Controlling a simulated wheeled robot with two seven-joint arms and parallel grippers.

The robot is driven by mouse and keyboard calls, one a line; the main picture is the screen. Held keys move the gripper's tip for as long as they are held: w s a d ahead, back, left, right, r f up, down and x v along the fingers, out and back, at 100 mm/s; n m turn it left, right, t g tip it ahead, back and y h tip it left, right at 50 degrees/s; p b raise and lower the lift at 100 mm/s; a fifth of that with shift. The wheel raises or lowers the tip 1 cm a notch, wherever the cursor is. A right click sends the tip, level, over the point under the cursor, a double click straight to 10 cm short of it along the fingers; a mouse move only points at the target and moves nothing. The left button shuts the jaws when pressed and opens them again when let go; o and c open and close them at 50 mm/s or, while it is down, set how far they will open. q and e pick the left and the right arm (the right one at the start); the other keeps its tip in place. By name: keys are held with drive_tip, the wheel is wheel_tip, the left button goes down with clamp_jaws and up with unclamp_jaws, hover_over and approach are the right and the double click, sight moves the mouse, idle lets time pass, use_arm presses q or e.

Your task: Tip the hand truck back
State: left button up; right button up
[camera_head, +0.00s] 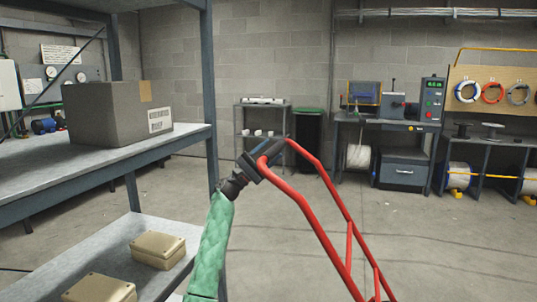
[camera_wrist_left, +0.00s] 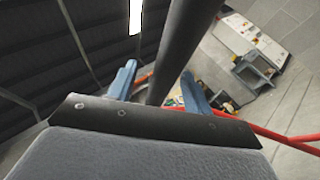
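The hand truck is a red tube frame (camera_head: 309,216) that rises from the bottom edge of the head view, with its top end near the middle. Its red tube also shows at the right of the left wrist view (camera_wrist_left: 285,139). My left gripper (camera_head: 272,152) is at the top end of the frame. In the left wrist view its two blue fingers (camera_wrist_left: 160,84) stand apart on either side of a dark bar (camera_wrist_left: 183,52). A gap shows between the left finger and the bar. My right gripper is not in view. The truck's lower part is out of view.
A shelf rack (camera_head: 190,138) on the left holds a grey box (camera_head: 100,117) above and tan boxes (camera_head: 158,246) below. A small shelf (camera_head: 240,118), a dark bin (camera_head: 308,143) and a workbench (camera_head: 383,126) stand at the back. The floor to the right is clear.

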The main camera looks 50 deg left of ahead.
use_arm(q)
drive_tip(key=v, duration=0.8)
drive_tip(key=shift+r, duration=0.1)
idle(0.3)
